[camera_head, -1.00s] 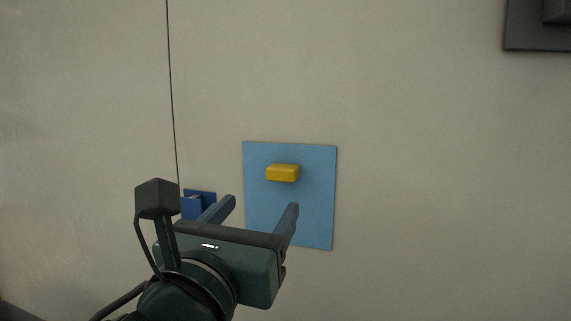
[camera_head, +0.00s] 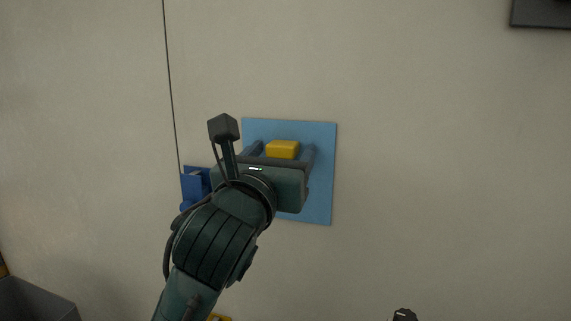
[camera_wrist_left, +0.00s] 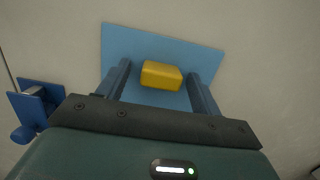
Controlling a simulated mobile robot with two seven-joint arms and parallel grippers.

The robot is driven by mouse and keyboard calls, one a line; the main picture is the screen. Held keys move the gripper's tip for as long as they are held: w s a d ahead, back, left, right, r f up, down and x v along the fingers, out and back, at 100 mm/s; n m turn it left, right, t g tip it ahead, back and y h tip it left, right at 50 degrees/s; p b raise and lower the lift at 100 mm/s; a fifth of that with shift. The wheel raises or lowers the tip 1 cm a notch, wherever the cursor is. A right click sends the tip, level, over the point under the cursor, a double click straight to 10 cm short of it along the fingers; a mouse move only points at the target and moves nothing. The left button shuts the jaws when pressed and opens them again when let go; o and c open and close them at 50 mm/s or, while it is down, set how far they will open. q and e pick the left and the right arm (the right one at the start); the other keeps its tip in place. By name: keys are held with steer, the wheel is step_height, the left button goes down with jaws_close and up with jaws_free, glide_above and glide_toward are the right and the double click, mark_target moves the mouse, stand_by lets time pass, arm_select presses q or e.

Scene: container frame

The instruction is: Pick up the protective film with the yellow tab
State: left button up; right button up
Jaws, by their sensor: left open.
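The protective film (camera_head: 322,190) is a flat blue sheet against the pale wall, and it also shows in the left wrist view (camera_wrist_left: 205,52). Its yellow tab (camera_head: 283,149) sticks out from the upper part of the sheet. My left gripper (camera_head: 283,150) is open in front of the film, partly covering it in the head view. In the left wrist view the yellow tab (camera_wrist_left: 161,75) lies between the two fingers of the gripper (camera_wrist_left: 160,78), with a gap on each side. Of my right arm, only a small dark part may show at the bottom edge of the head view; its fingers are not visible.
A blue bracket-like fitting (camera_head: 192,185) is on the wall just left of the film, and it shows in the left wrist view (camera_wrist_left: 36,105). A thin dark line (camera_head: 170,90) runs down the wall to it. The wall right of the film is clear.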

arm_select(q)
steer(key=c, duration=1.3)
